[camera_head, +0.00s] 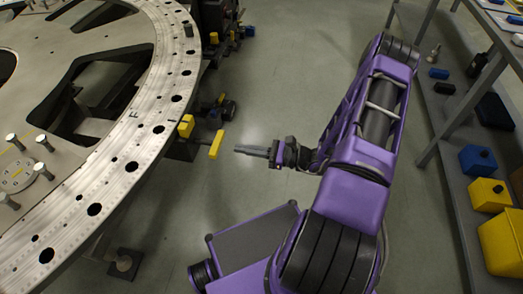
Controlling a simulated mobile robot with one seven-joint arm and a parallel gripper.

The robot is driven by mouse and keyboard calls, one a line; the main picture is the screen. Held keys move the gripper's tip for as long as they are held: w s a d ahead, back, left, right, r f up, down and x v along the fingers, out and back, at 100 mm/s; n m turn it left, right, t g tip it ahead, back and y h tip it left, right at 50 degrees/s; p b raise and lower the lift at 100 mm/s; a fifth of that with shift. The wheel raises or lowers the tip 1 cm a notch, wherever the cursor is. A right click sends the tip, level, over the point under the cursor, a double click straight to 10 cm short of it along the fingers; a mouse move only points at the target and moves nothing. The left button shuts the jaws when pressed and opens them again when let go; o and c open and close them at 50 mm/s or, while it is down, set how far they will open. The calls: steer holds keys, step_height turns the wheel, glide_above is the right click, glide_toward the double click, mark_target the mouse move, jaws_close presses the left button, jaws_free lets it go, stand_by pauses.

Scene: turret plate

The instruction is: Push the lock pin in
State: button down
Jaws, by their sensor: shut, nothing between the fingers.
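The large round metal turret plate (150,112) fills the left side, with a row of holes along its rim. At its right edge, a yellow bar (216,145) stands out from a dark bracket below the rim. It looks like the handle of the lock pin; the pin's shaft is mostly hidden, so I cannot tell its depth. A smaller yellow block (186,126) sits just left of it at the rim. My gripper (238,150) is shut and empty. It points left at the yellow bar, a short gap to its right, apparently not touching it.
More dark fittings with yellow parts (214,38) sit along the rim farther back. A grey shelf (455,170) with blue and yellow boxes stands at the right. Grey floor (290,60) lies open between plate and shelf. Several bolts stand on the plate at the left.

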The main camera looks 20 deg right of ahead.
mark_target(219, 145)
steer(key=shift+x, duration=2.1)
steer(key=shift+x, duration=1.9)
steer(key=v, duration=1.4)
steer(key=shift+d+b, duration=0.15)
steer(key=shift+b, duration=0.15)
steer(key=shift+s, duration=0.1)
